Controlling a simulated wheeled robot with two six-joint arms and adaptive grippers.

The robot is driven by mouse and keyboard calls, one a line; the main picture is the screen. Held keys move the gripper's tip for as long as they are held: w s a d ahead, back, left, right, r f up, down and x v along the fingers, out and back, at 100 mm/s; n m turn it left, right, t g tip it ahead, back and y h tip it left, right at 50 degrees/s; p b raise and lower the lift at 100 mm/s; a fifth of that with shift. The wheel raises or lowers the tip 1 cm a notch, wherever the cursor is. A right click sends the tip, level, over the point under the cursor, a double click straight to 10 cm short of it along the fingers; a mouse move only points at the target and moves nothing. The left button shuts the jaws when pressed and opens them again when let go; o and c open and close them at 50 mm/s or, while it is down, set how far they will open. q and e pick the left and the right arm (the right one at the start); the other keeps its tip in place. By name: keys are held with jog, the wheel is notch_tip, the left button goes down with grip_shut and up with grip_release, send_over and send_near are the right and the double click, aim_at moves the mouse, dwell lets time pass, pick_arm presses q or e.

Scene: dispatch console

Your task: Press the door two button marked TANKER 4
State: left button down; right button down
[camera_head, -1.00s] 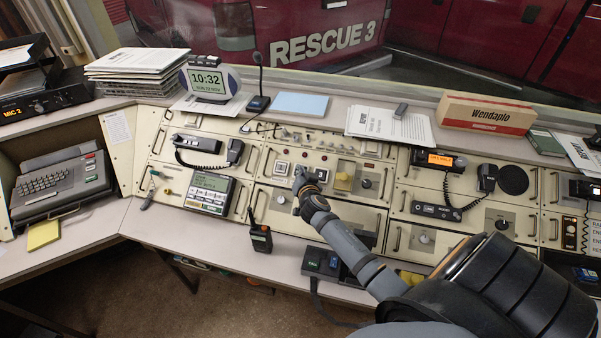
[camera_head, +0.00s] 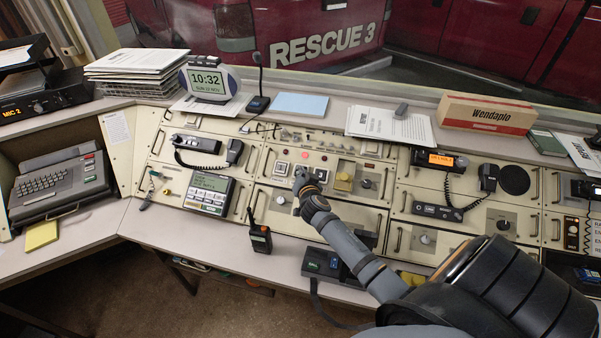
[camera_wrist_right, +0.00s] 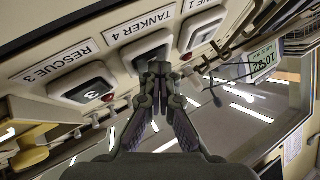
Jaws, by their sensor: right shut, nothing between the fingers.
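The panel's door button marked TANKER 4 is a pale square button (camera_wrist_right: 147,50) in a raised frame, under its white label (camera_wrist_right: 143,27) in the right wrist view. My right gripper (camera_wrist_right: 158,70) is shut and empty, its fingertips in front of that button and overlapping its lower part. Whether they touch it, I cannot tell. In the head view my right gripper (camera_head: 299,172) covers the middle of the button row. The button marked 1 (camera_head: 281,168) shows to its left and the button marked 3 (camera_head: 321,174) to its right. My left gripper is not in view.
The RESCUE 3 button (camera_wrist_right: 88,88) and another button (camera_wrist_right: 201,35) flank TANKER 4 closely. A red lamp (camera_head: 305,154) glows above the row.

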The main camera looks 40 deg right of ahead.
jog(key=shift+d+f, duration=0.1)
jog(key=shift+f, duration=0.15)
jog(key=shift+r, duration=0.1)
dwell(0.4)
jog(key=shift+s+a+r+p, duration=0.15)
jog(key=shift+a+r+p, duration=0.2)
jog(key=shift+r, duration=0.2)
jog(key=shift+s+r, duration=0.1)
jog(key=r+p, duration=0.1)
jog(key=s+a+r+p, duration=0.1)
jog(key=r, duration=0.1)
jog(key=a+r+p, duration=0.1)
jog(key=shift+s+r, duration=0.15)
jog(key=shift+s, duration=0.25)
dwell(0.8)
